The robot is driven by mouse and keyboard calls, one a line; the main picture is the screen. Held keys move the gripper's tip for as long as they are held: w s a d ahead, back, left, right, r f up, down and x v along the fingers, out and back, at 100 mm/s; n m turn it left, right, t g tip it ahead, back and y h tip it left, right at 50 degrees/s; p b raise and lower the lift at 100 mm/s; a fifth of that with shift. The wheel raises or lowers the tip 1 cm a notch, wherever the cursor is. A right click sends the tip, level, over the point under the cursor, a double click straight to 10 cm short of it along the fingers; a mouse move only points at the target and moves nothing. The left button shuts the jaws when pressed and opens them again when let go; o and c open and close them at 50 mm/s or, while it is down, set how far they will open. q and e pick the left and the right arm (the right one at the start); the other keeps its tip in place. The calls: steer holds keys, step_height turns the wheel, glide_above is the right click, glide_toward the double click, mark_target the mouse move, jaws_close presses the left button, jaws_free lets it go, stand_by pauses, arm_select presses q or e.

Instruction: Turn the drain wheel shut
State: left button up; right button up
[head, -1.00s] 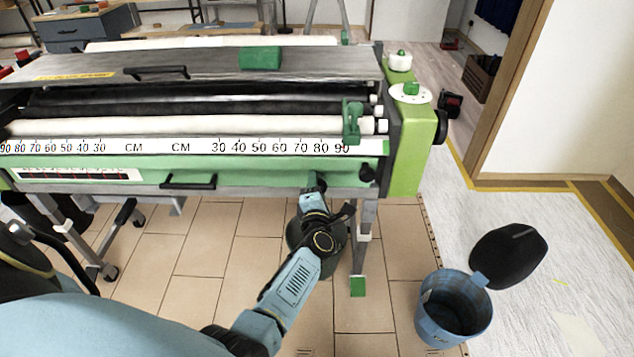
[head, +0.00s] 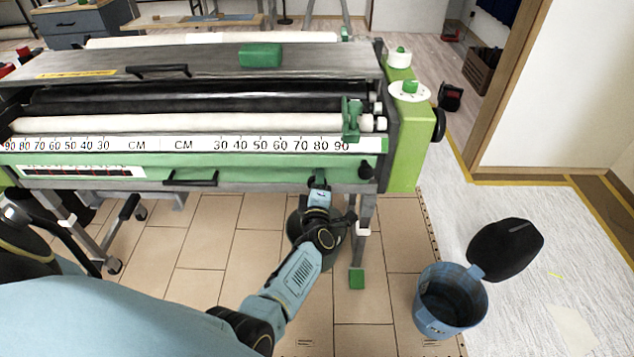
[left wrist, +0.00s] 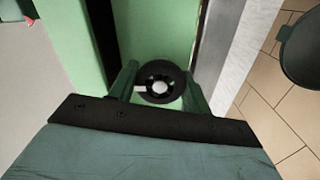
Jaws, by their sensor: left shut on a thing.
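The drain wheel (left wrist: 159,87) is a small black ring with a pale hub, seen in the left wrist view against the green machine body. My left gripper (left wrist: 163,92) has one green finger on each side of it and is shut on the wheel. In the head view my left gripper (head: 319,184) is at the lower front edge of the wallpaper paster (head: 260,163), near its right end. The wheel is hidden there by the machine and the gripper. My right gripper is in neither view.
A machine leg (head: 361,235) stands just right of my left wrist. A black handle (head: 190,180) is on the front, left of the gripper.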

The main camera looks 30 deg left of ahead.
arm_select(q)
steer(key=o, duration=1)
